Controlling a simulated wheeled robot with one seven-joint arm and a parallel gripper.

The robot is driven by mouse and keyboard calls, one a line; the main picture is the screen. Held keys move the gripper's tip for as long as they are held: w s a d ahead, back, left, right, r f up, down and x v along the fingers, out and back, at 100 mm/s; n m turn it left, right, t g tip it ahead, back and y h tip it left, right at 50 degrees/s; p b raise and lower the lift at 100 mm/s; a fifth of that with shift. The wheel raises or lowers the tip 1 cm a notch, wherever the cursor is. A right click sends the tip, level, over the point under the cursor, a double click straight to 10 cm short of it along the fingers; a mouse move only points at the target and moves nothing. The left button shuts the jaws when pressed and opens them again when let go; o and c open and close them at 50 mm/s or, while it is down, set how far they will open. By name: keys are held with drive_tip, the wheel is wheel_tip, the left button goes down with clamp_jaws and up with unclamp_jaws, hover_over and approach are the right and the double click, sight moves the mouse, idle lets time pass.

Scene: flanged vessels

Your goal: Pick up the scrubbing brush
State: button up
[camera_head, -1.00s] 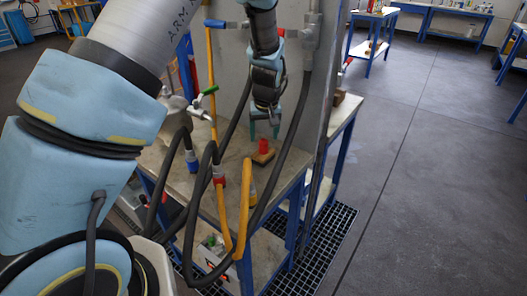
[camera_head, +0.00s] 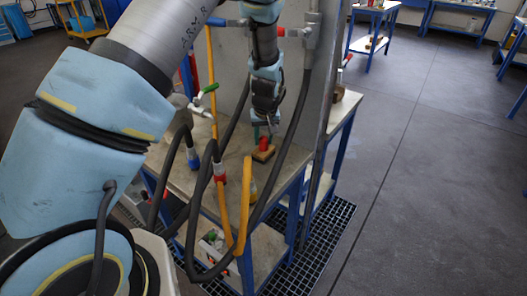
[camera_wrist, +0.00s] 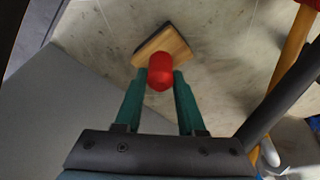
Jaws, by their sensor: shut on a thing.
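The scrubbing brush (camera_wrist: 176,43) has a wooden block and a red upright knob. In the wrist view the red knob (camera_wrist: 161,71) sits between the two green fingers of my gripper (camera_wrist: 160,78), which are shut on it. In the head view the brush (camera_head: 263,155) is on the bench top, or very close above it; I cannot tell which. My gripper (camera_head: 262,132) points down at it from above. The underside of the brush is hidden.
The worn bench (camera_head: 180,173) has blue legs. Dark hoses and a yellow pipe (camera_head: 244,205) hang in front of it, left of the brush. A grey panel (camera_head: 318,110) stands close behind. A valve with a green handle (camera_head: 207,90) is at the left.

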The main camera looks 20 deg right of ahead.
clamp_jaws()
idle(0.8)
